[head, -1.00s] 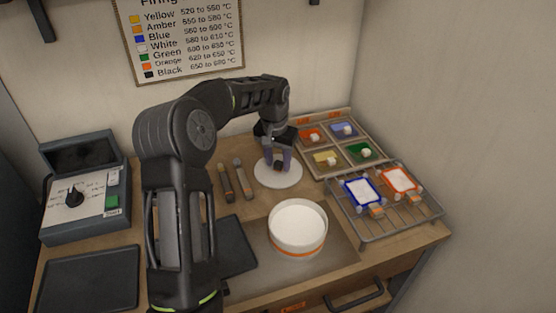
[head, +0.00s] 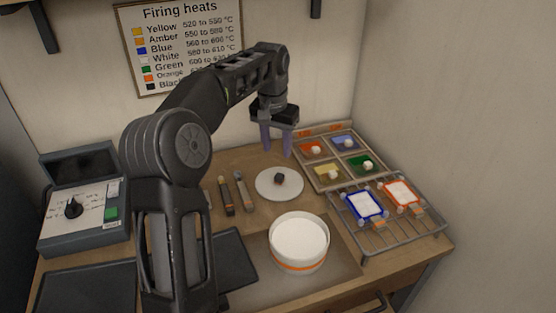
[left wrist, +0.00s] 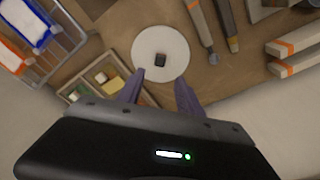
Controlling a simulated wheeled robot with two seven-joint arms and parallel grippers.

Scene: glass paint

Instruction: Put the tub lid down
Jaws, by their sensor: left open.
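The tub lid (head: 268,190) is a white disc with a dark square knob (head: 279,179). It lies flat on the wooden worktop behind the tub, knob up, and it also shows in the left wrist view (left wrist: 145,60). My left gripper (head: 276,154) is open and empty, raised above and behind the lid, apart from it. Its two purple fingers also show in the left wrist view (left wrist: 158,92). The white tub (head: 298,240) with an orange band stands uncovered on a mat in front of the lid, filled with white. My right gripper is not in view.
Tools with grey ends (head: 226,196) lie left of the lid. A sectioned colour tray (head: 325,184) and a wire rack (head: 388,243) with blue- and orange-edged tiles stand right. A control box (head: 84,222) and dark trays are at left. The wall stands close behind.

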